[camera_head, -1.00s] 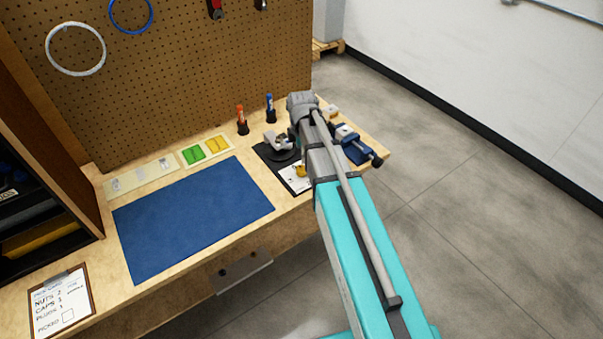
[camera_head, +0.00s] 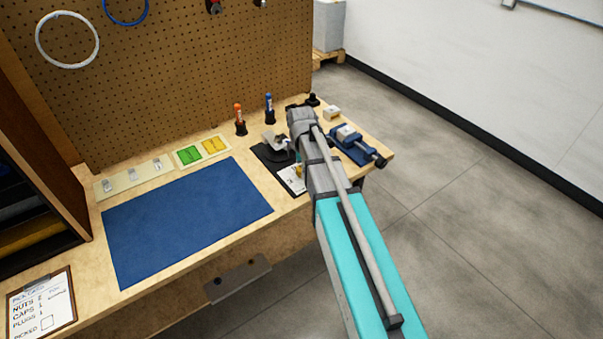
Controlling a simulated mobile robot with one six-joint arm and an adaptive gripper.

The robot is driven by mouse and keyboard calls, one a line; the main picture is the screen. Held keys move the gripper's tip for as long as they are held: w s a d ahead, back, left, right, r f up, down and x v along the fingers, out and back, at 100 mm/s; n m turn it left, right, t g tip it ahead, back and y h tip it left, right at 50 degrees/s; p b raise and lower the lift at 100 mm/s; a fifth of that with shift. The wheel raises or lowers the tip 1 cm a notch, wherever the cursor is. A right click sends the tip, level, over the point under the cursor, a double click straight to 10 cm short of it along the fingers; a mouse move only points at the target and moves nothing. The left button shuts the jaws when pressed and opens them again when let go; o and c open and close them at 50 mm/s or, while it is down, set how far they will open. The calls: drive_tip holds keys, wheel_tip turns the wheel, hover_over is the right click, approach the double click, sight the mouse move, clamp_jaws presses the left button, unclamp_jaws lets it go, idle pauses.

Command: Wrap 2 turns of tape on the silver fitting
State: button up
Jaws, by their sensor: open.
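My arm reaches up from the bottom right over the right end of the bench. My gripper is hidden behind my own arm, so its fingers and whatever lies between them do not show. I cannot make out the silver fitting for certain. A grey device (camera_head: 274,142), perhaps a tape dispenser, stands on a black mat (camera_head: 262,154) just left of my arm. A blue vise (camera_head: 358,150) stands right of my arm, with a pale block (camera_head: 346,133) at its jaws; what it holds is too small to tell.
A blue mat (camera_head: 185,220) lies clear at the middle. A cream tray (camera_head: 120,183) with small silvery pieces and a tray with green (camera_head: 189,155) and yellow (camera_head: 215,145) bins stand behind it. Orange (camera_head: 239,114) and blue (camera_head: 269,106) markers stand near the pegboard (camera_head: 200,70). A clipboard (camera_head: 42,304) lies front left.

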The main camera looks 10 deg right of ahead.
drive_tip(key=shift+f, duration=0.35)
drive_tip(key=c, duration=1.2)
drive_tip(key=shift+o, duration=0.2)
